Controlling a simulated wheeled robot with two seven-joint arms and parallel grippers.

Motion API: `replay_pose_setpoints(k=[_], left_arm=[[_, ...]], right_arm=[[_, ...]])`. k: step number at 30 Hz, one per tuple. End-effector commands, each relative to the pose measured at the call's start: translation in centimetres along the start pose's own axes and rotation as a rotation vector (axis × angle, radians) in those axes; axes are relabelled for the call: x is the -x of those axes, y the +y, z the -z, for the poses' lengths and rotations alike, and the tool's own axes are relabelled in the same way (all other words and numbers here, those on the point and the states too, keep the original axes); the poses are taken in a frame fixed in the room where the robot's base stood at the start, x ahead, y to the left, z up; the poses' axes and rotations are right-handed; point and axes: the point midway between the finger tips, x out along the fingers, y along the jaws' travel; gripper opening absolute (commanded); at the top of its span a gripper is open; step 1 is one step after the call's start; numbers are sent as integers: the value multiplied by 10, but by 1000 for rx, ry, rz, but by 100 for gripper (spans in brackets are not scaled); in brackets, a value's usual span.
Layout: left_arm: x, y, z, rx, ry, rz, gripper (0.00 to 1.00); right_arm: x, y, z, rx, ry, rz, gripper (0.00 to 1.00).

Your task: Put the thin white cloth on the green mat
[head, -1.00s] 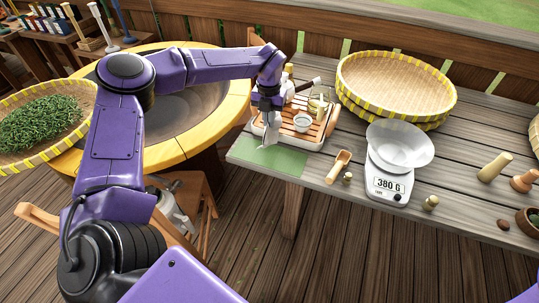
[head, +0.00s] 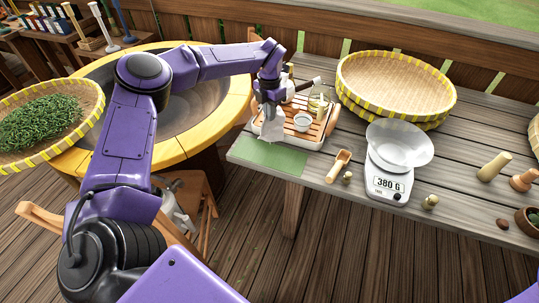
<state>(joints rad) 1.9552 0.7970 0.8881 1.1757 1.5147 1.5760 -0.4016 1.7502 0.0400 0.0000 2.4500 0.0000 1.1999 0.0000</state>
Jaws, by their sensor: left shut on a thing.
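The thin white cloth (head: 272,127) hangs from my left gripper (head: 268,106), which is shut on it. The cloth hangs in front of the left part of the wooden tea tray, with its lower end near the back edge of the green mat. The green mat (head: 272,158) lies flat at the left end of the grey table, in front of the tray, and its surface is bare. I cannot tell whether the cloth touches the tray or the mat. My right gripper is not in view.
The tea tray (head: 318,136) holds a white cup (head: 302,122) and other tea things. A wooden scoop (head: 338,165), a scale (head: 388,182) and stacked baskets (head: 396,85) stand to the right. The yellow-rimmed wok stand (head: 237,98) is at left.

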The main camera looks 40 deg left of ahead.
Motion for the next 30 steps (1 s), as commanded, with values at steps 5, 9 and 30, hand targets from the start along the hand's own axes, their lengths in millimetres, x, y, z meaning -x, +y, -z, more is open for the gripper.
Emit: replay_pose_setpoints(k=[5, 9, 30], left_arm=[[-2, 13, -14, -262, 1, 0, 0], [-3, 22, -26, -471, 0, 0, 0], [-15, 48, -51, -1062, 2, 4, 0]], right_arm=[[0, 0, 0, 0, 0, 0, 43], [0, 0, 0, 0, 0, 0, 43], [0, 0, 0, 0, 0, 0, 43]])
